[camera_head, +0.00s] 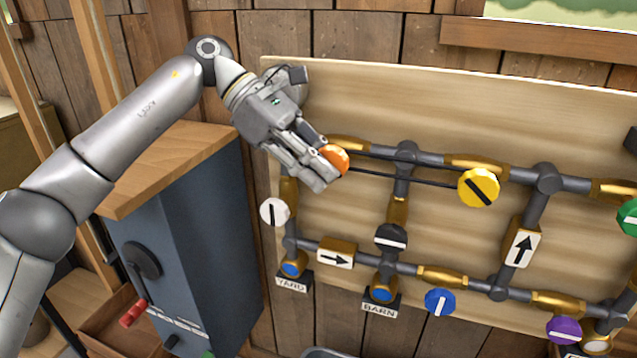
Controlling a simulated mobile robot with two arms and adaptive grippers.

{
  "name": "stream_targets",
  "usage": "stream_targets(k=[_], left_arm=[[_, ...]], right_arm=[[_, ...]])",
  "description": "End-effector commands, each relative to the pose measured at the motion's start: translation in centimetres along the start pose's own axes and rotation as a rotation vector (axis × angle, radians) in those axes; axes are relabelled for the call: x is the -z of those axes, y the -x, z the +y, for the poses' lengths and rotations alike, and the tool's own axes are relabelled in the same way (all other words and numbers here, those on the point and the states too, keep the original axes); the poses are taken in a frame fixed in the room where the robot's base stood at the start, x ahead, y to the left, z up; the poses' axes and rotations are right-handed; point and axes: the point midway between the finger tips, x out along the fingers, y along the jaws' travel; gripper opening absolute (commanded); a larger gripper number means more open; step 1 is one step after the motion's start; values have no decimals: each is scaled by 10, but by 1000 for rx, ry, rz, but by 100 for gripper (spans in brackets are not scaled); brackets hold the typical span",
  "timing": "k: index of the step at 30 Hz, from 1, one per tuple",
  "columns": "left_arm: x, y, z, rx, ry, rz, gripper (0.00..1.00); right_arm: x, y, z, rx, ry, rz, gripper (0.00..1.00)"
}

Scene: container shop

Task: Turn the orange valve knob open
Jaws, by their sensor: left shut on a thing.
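The orange valve knob (336,158) is on the upper pipe of the board, near its left end. My left gripper (322,166) is shut on it, coming from the upper left. The fingers hide the knob's left part, and its pointer mark cannot be seen. My right gripper is not in view.
The wooden board (370,95) carries pipes with a yellow knob (479,188), a white knob (274,211), a black knob (391,240), a blue knob (440,302) and a purple knob (564,330). A blue-grey cabinet (205,245) stands below my left arm.

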Motion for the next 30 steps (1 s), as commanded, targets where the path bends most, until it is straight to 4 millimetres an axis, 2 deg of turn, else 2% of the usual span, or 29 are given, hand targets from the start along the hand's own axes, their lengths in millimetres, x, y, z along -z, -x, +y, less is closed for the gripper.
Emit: stream_targets(k=[1, 15, 21, 30], left_arm=[[6, -4, 1, -5, 1, -53, 0], [6, -12, 1, -5, 0, -475, 0], [4, -12, 0, -5, -1, -602, 0], [0, -12, 0, -5, -1, -702, 0]], right_arm=[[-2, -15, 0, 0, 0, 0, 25], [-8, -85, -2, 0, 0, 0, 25], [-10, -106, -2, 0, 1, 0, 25], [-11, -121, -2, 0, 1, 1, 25]])
